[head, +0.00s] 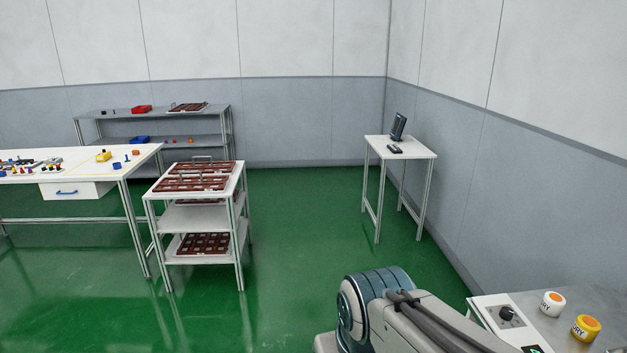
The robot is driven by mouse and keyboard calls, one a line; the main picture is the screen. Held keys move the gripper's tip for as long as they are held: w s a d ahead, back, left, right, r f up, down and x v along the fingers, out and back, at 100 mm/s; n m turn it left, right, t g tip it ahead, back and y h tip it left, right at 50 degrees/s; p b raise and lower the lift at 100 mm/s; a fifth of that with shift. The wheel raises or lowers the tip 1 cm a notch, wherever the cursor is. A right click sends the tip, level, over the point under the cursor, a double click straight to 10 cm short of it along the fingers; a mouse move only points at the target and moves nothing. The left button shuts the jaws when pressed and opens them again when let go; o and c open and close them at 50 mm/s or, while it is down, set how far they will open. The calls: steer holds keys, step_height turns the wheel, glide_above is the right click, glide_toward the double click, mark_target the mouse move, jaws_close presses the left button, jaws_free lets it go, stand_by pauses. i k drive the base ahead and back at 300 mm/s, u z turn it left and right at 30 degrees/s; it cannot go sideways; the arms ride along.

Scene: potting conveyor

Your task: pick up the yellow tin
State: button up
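A yellow tin (585,328) with an orange top and dark lettering stands on a grey surface (590,298) at the lower right of the head view. A white tin (553,304) with an orange top and similar lettering stands just left of and behind it, apart from it. Part of my arm shows at the bottom centre, left of the tins. My gripper is outside the view.
A control panel with a black knob (507,313) is left of the tins. A small white table (402,147) holds a monitor. A white cart (197,215) with brown trays, a workbench (75,165) and a grey shelf (160,112) stand left. Green floor between is clear.

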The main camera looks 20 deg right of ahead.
mark_target(585, 328)
steer(key=i, duration=3.6)
steer(key=u, duration=3.1)
steer(key=k, duration=3)
steer(key=u, duration=0.9)
